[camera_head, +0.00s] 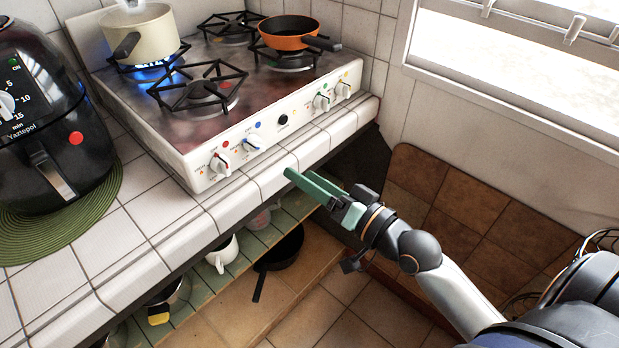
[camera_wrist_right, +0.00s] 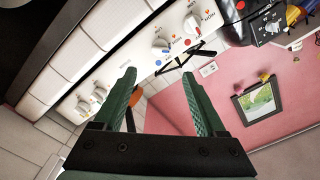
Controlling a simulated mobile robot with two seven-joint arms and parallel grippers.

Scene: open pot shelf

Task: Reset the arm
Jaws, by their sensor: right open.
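My right gripper (camera_head: 310,188) has green fingers and hangs in front of the stove's knob panel, near the tiled counter edge. In the right wrist view the two green fingers (camera_wrist_right: 160,98) stand apart with nothing between them, so it is open and empty. My right arm reaches in from the lower right of the head view. My left gripper is not in view.
The stove (camera_head: 197,158) carries a cream pot (camera_head: 150,38) over a blue flame and an orange pan (camera_head: 287,32). A black air fryer (camera_head: 50,130) stands at left. Below the counter, an open shelf holds a black pan (camera_head: 282,250) and a white cup (camera_head: 222,254).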

